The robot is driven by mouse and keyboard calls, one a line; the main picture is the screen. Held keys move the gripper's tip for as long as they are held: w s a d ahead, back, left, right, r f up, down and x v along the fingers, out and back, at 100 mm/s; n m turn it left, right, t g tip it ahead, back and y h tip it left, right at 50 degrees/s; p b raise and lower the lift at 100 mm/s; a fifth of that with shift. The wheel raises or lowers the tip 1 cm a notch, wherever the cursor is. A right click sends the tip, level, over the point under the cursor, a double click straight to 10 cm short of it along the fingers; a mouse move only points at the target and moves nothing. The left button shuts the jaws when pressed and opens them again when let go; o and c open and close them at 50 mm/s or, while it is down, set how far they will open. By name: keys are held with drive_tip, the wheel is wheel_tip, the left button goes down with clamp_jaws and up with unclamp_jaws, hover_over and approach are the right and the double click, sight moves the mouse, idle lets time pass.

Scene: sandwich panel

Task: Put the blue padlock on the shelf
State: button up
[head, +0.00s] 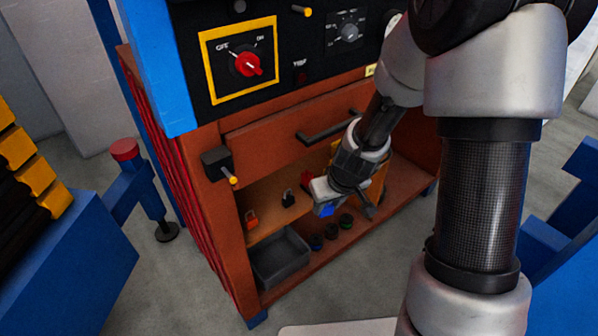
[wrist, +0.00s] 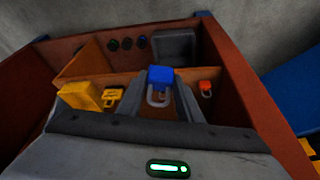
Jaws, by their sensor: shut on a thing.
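The blue padlock (head: 327,210) is held in my gripper (head: 342,203), in front of the open compartment under the drawer. In the wrist view the blue padlock (wrist: 160,76) sits between the two fingertips (wrist: 161,88), its shackle pointing towards my palm. The wooden shelf (head: 267,229) is inside the red cabinet. A red-orange padlock (head: 251,219) and a black padlock (head: 288,199) stand on it, left of my gripper. My gripper and arm hide part of the shelf's right side. I cannot tell whether the blue padlock touches anything.
A grey tray (head: 280,258) and small round pieces (head: 331,229) lie at the compartment's front. The wrist view shows a yellow padlock (wrist: 112,97) and a yellow box (wrist: 80,95). A drawer handle (head: 328,127) and a black latch block (head: 216,162) project above the opening.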

drive_tip(key=s+a+f+n+y+b, duration=0.15)
drive_tip(key=f+b, duration=0.25)
drive_tip(key=f, duration=0.4)
drive_tip(key=s+a+f+n+b, duration=0.1)
drive_tip(key=s+a+f+b, duration=0.1)
drive_tip(key=f+b, duration=0.45)
drive_tip(key=shift+n, duration=0.35)
drive_tip(key=w+a+p, duration=0.1)
drive_tip(key=w+a, duration=0.2)
drive_tip(key=w, duration=0.2)
drive_tip(key=w+a+f+p, duration=0.1)
drive_tip(key=w+a+p, duration=0.1)
drive_tip(key=w+a, duration=0.2)
drive_tip(key=w+a+f+p, duration=0.1)
drive_tip(key=w+a+p, duration=0.1)
drive_tip(key=w, duration=0.4)
drive_tip(key=shift+w+a, duration=0.2)
drive_tip(key=shift+a, duration=0.5)
drive_tip(key=shift+s+d+f, duration=0.1)
drive_tip(key=shift+d+f, duration=0.05)
drive_tip(key=shift+f, duration=0.1)
drive_tip(key=shift+f+b, duration=0.15)
drive_tip(key=shift+b, duration=0.15)
drive_tip(key=o, duration=1.1)
